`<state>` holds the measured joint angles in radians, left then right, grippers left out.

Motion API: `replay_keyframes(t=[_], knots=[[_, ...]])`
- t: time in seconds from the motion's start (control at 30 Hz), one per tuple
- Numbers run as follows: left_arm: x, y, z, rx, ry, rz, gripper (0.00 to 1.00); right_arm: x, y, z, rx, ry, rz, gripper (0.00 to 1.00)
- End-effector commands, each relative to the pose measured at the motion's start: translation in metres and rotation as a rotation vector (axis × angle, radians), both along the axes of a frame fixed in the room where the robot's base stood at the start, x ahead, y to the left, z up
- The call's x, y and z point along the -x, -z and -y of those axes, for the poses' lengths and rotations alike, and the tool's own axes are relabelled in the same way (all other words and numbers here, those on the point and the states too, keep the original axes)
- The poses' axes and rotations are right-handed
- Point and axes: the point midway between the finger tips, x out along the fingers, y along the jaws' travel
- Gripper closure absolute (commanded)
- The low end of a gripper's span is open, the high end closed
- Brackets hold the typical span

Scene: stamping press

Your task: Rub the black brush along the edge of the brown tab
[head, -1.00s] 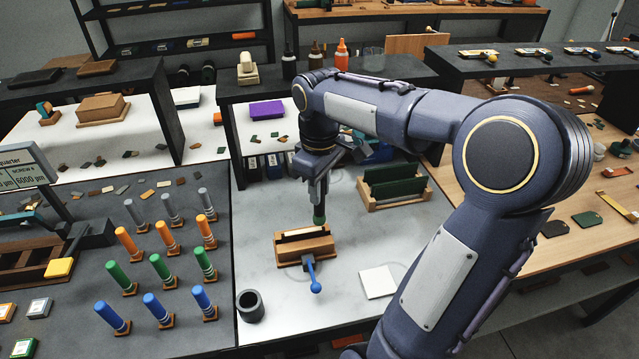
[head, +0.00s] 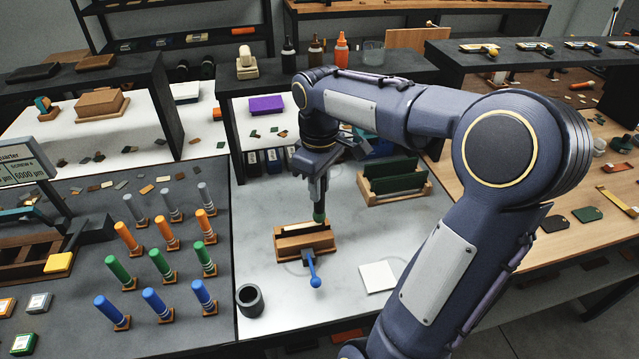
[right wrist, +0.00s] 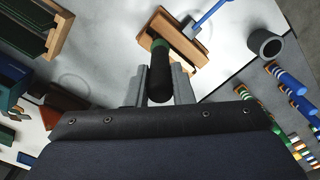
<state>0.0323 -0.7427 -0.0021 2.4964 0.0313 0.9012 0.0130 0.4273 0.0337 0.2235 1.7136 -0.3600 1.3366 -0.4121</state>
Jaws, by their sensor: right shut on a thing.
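My right gripper (head: 318,196) is shut on the black brush, which points down over the wooden vise (head: 303,246). In the right wrist view the brush (right wrist: 160,74) shows as a black cylinder with a green band, between the grey fingers (right wrist: 160,88). Its far end is at the top of the vise (right wrist: 190,48); I cannot tell whether it touches. The vise has a blue-handled lever (head: 314,272) at its front. A pale strip shows along the top of the vise; I cannot clearly make out the brown tab there. My left gripper is not in view.
A dark cup (head: 250,300) stands front left of the vise and a white square pad (head: 378,277) lies front right. A wooden rack with green plates (head: 394,180) stands behind right. Several coloured pegs (head: 155,264) stand on the left bench. White bench is clear around the vise.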

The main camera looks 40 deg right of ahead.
Motion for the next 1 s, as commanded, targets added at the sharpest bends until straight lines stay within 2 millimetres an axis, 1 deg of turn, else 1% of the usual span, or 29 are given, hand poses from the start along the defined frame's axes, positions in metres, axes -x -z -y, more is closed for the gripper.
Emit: replay_keyframes(t=[0.77, 1.0], knots=[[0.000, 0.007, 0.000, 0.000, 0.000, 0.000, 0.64, 0.000, 0.011, 0.000, 0.000, 0.000, 0.000, 1.00], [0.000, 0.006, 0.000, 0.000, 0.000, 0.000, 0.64, 0.000, 0.010, 0.000, 0.000, 0.000, 0.000, 1.00]])
